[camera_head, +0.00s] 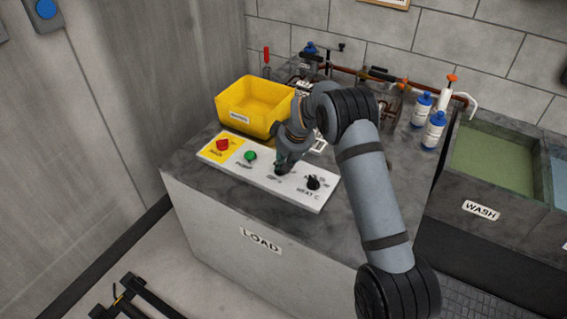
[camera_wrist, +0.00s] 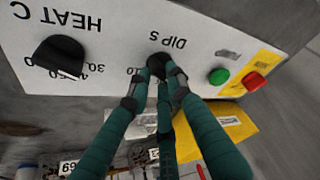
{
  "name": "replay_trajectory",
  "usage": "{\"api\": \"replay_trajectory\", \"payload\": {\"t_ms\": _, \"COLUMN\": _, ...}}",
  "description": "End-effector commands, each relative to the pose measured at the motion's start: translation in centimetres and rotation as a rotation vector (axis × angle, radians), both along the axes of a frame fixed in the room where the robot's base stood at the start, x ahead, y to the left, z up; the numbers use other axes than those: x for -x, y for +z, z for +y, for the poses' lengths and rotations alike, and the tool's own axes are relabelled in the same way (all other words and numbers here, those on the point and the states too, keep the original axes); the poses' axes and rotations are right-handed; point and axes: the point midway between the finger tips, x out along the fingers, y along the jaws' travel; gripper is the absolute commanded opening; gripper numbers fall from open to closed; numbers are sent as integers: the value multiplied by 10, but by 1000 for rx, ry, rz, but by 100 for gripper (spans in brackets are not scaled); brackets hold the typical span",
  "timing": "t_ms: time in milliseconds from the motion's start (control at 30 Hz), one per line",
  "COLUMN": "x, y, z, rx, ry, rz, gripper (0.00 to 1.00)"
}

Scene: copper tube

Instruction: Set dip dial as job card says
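The dip dial (camera_wrist: 158,62) is a dark knob under the label "DIP S" on the white control panel (camera_head: 265,181). My gripper (camera_head: 281,168) is down at this dial, its green fingers closed in around it in the wrist view (camera_wrist: 165,70). The fingers hide most of the knob, its pointer and most of its scale; a "10" shows beside it. The black heat dial (camera_head: 313,183) is free; it also shows in the wrist view (camera_wrist: 59,55) with "HEAT C". I cannot make out a readable job card.
A green button (camera_head: 250,156) and a red button (camera_head: 222,145) on yellow sit left of the dial. A yellow bin (camera_head: 250,103) stands behind the panel. Blue-capped bottles (camera_head: 433,131) and a copper tube (camera_head: 345,70) are at the back. The wash tank (camera_head: 490,160) is at right.

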Motion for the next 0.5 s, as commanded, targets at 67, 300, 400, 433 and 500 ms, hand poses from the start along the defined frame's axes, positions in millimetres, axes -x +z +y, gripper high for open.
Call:
{"api": "replay_trajectory", "payload": {"t_ms": 67, "x": 0, "y": 0, "z": 0, "rx": -1, "ry": 0, "rz": -1, "gripper": 24}}
{"api": "replay_trajectory", "payload": {"t_ms": 300, "x": 0, "y": 0, "z": 0, "rx": 0, "ry": -1, "rz": 0, "gripper": 38}}
{"api": "replay_trajectory", "payload": {"t_ms": 400, "x": 0, "y": 0, "z": 0, "rx": -1, "ry": -2, "rz": 0, "gripper": 38}}
{"api": "replay_trajectory", "payload": {"t_ms": 433, "x": 0, "y": 0, "z": 0, "rx": -1, "ry": -2, "rz": 0, "gripper": 38}}
{"api": "replay_trajectory", "payload": {"t_ms": 500, "x": 0, "y": 0, "z": 0, "rx": -1, "ry": -2, "rz": 0, "gripper": 38}}
